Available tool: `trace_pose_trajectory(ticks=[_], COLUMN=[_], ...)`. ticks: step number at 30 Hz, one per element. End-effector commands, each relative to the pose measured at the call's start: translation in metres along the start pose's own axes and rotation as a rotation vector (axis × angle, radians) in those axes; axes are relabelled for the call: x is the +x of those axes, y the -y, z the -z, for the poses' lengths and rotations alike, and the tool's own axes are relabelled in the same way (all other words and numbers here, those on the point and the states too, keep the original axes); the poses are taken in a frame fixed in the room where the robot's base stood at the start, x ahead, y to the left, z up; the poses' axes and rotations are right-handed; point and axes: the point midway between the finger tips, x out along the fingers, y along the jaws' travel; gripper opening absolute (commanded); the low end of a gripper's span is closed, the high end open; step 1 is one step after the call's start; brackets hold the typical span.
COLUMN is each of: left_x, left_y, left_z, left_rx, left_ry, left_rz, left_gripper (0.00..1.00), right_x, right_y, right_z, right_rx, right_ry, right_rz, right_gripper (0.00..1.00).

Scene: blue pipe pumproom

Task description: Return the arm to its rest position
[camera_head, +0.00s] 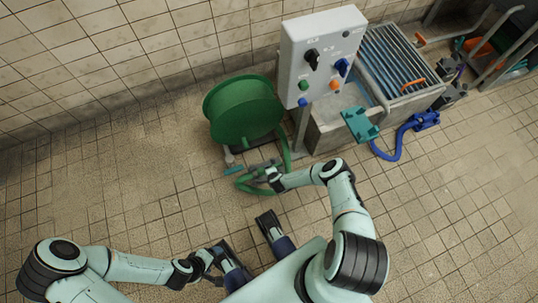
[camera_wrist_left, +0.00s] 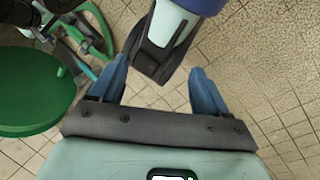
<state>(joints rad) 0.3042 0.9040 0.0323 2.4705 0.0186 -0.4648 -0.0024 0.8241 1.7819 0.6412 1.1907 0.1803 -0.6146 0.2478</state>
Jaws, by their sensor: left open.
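My left arm comes in from the left, low in the head view. Its gripper (camera_head: 213,260) is beside a dark part of my own base. In the left wrist view the blue fingers of the left gripper (camera_wrist_left: 158,68) are spread apart, with a part of my body beyond the gap and nothing held. My right arm reaches forward on the right. Its gripper (camera_head: 270,176) is at the green hose (camera_head: 247,186) in front of the green reel (camera_head: 243,110). Whether its fingers are closed on the hose is too small to tell.
A grey control box (camera_head: 318,55) with knobs and buttons stands behind my right arm. A concrete basin with a blue grate (camera_head: 398,58), a teal bracket (camera_head: 360,125) and a blue hose (camera_head: 388,152) are to the right. The tiled floor at left is clear.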

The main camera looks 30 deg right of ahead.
Motion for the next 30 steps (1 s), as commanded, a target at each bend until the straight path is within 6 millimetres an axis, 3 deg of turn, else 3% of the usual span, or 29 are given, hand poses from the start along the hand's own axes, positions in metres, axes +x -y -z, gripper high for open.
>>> trace_pose_trajectory(ticks=[23, 26, 30], left_x=[-0.004, -0.014, -0.045], left_y=[-0.001, -0.004, -0.011], left_z=[-0.005, -0.008, -0.02], left_rx=[0.001, 0.001, 0.001], left_ry=[0.013, 0.021, 0.055], left_rz=[0.0, 0.0, 0.004], left_gripper=[0.76, 0.76, 0.76], right_x=[-0.004, -0.015, -0.045], right_y=[0.004, 0.013, 0.04], right_z=[0.002, 0.001, -0.001], right_rx=[-0.001, -0.001, 0.001], right_ry=[0.001, 0.001, 0.003], right_rz=[0.0, 0.005, 0.017], right_gripper=[0.76, 0.76, 0.76])
